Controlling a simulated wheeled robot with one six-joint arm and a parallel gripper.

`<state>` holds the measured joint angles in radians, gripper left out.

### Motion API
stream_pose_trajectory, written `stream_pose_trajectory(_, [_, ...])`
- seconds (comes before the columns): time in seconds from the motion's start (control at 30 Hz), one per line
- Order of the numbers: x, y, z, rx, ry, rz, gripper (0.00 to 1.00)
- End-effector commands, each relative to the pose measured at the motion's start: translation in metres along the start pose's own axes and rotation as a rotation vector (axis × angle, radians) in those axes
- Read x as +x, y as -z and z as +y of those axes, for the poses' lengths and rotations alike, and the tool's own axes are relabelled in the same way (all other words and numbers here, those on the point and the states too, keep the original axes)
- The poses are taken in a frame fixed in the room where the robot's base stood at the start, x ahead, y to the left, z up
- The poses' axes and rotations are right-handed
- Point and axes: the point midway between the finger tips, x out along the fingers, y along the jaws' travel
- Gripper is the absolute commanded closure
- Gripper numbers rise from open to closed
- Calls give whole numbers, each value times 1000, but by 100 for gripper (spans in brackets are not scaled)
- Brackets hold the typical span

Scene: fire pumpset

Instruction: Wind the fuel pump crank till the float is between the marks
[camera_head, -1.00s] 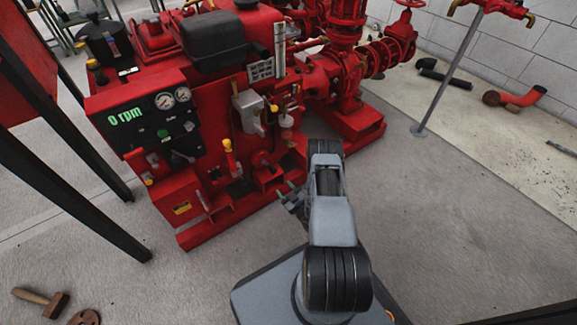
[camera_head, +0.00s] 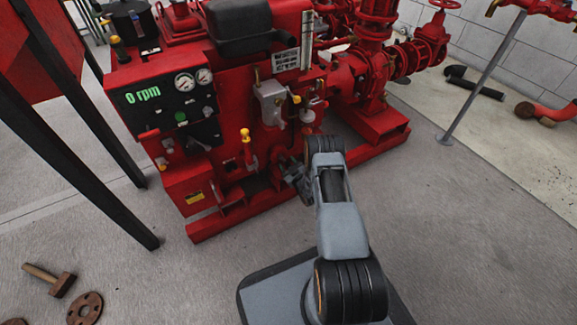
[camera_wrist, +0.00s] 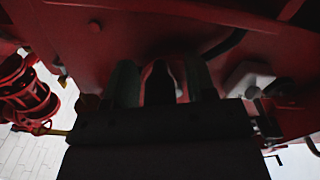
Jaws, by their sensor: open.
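The red pumpset (camera_head: 222,160) stands ahead of me. A lever with a yellow knob (camera_head: 246,137) rises from its near side, and a smaller yellow knob (camera_head: 297,99) sits beside a grey box (camera_head: 270,103). I cannot tell for sure which is the fuel pump crank. A pale upright gauge (camera_head: 306,40) is at the top; its float and marks are too small to read. My gripper (camera_head: 290,173) is low at the pumpset's near side, right of the lever. In the dark wrist view, its fingers (camera_wrist: 164,82) are apart below red metal, with a dark shape between them.
The panel (camera_head: 168,103) reads 0 rpm. Black frame legs (camera_head: 85,125) stand at the left. A hammer (camera_head: 50,280) and a rusty flange (camera_head: 85,308) lie on the floor front left. A thin grey post (camera_head: 483,75) stands at the right. The floor between is clear.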

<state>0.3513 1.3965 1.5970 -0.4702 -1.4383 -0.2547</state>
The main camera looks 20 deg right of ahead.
Motion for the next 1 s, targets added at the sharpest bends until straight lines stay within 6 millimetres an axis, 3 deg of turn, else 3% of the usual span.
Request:
stream_pose_trajectory(0.27, [1,0,0,0,0,0,49])
stream_pose_trajectory(0.8, [0,-2,6,0,-4,0,98])
stream_pose_trajectory(1.0, [0,-1,1,17,-4,-1,98])
